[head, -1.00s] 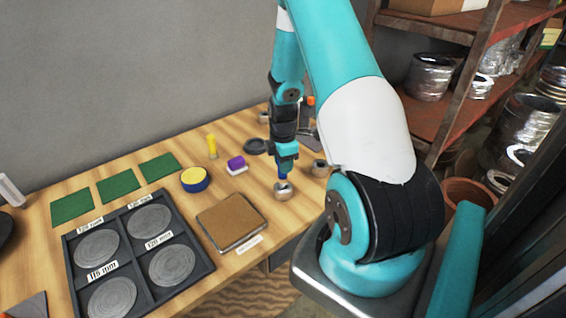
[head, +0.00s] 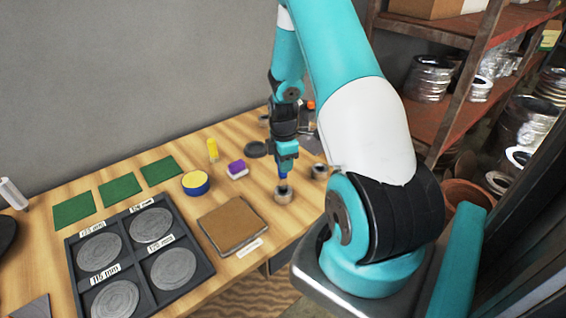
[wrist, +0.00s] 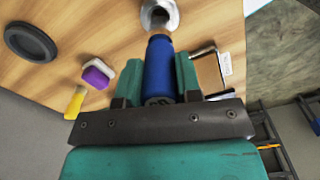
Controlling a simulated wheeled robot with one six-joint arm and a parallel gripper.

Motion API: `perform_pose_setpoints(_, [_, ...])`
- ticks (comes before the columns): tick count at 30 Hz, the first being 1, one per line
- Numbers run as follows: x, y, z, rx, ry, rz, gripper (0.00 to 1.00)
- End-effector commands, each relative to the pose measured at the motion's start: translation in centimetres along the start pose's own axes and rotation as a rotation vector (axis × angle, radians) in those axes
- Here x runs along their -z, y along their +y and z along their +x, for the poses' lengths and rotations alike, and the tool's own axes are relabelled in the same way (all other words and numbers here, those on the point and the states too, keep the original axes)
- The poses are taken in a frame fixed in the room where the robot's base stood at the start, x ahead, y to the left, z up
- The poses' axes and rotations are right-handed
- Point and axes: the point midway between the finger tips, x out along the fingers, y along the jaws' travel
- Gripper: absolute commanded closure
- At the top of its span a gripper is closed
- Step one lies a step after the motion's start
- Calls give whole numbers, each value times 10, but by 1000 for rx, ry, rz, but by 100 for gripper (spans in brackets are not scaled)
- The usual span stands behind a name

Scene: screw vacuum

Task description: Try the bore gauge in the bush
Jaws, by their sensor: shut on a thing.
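My gripper (head: 285,158) is shut on the blue handle of the bore gauge (head: 283,171), which points down at the bench. The bush (head: 284,195), a small metallic ring, stands upright on the wood directly below it. The gauge's dark lower end shows at the bush's mouth; how deep it sits, if at all, I cannot tell. In the wrist view the blue gauge (wrist: 159,68) lies between the fingers of my gripper (wrist: 160,75), and the bush (wrist: 159,14) is just beyond its end, its bore partly hidden.
Another metal ring (head: 319,171) stands right of the bush. A brown pad in a tray (head: 232,226), a yellow-topped round tin (head: 195,184), a purple-and-white block (head: 237,169) and a yellow marker (head: 213,150) lie to the left. A dark compartment tray (head: 182,294) holds several discs.

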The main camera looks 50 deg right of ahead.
Motion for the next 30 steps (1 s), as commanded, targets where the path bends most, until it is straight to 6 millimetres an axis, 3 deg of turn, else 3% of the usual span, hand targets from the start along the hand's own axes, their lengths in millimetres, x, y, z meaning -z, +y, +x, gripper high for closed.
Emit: perform_pose_setpoints(30, [0,0,-45,-1,0,0,100])
